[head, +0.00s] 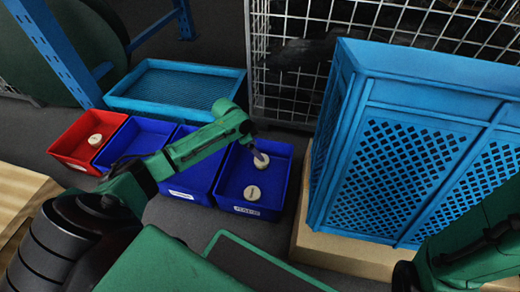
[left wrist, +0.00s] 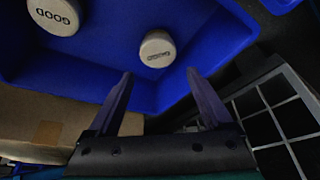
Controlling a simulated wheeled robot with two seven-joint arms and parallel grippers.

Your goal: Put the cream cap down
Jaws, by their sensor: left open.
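A cream cap (head: 261,162) rests in the rightmost dark blue bin (head: 282,165), just below the tip of my left gripper (head: 258,154). In the left wrist view this cap (left wrist: 157,48) sits on the blue floor, just beyond my left gripper (left wrist: 160,74), whose fingers are spread and empty. Small lettering on its top is hard to read. A second cream cap (head: 252,192) lies nearer the front of the same bin; in the left wrist view its top (left wrist: 55,14) reads GOOD. My right gripper is out of view.
A red bin (head: 68,147) at left holds another cream cap (head: 95,140). Two more dark blue bins stand between, partly behind my left arm. A light blue tray (head: 170,84) lies behind. A tall blue crate (head: 400,180) on a cardboard box (head: 305,245) stands close right; a wire cage (head: 275,60) is behind.

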